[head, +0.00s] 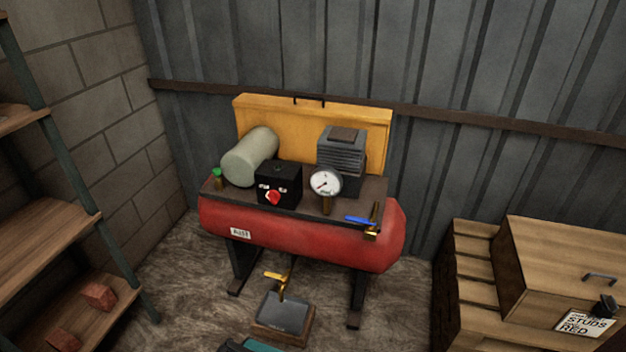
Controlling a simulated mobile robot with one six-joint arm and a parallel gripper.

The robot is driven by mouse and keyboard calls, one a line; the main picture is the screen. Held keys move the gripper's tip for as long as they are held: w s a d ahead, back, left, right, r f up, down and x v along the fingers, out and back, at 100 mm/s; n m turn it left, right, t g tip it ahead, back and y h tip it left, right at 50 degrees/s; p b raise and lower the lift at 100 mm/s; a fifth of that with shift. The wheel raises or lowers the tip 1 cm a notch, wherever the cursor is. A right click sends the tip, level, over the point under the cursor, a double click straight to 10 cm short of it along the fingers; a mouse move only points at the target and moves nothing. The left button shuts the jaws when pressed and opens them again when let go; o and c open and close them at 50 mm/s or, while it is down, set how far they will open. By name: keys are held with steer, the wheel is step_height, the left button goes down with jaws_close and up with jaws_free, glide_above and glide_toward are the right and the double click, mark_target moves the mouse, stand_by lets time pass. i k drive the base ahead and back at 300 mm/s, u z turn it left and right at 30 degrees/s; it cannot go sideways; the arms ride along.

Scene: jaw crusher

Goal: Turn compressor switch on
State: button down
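The compressor has a red horizontal tank (300,240) on dark legs and stands before the back wall. On its top plate sits a black switch box (279,183) with a red knob (273,198) on its front. Small pale marks flank the knob, and its pointed end seems turned to the left; the marks are too small to read. My gripper cannot be made out. A teal and dark shape is cut off at the bottom edge, and I cannot tell what it is.
On the compressor are a round gauge (325,183), a blue-handled valve (360,220), a grey-green cylinder (250,157) and a finned motor block (342,150). A drain valve (283,283) hangs above a tray (284,313). Shelves stand left; a wooden box (565,255) stands right.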

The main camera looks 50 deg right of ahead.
mark_target(273, 196)
steer(key=u, duration=0.4)
steer(key=k, duration=0.15)
steer(key=z, duration=1.65)
steer(key=k, duration=0.9)
steer(key=u, duration=0.2)
steer(key=i, duration=0.85)
steer(key=z, duration=0.05)
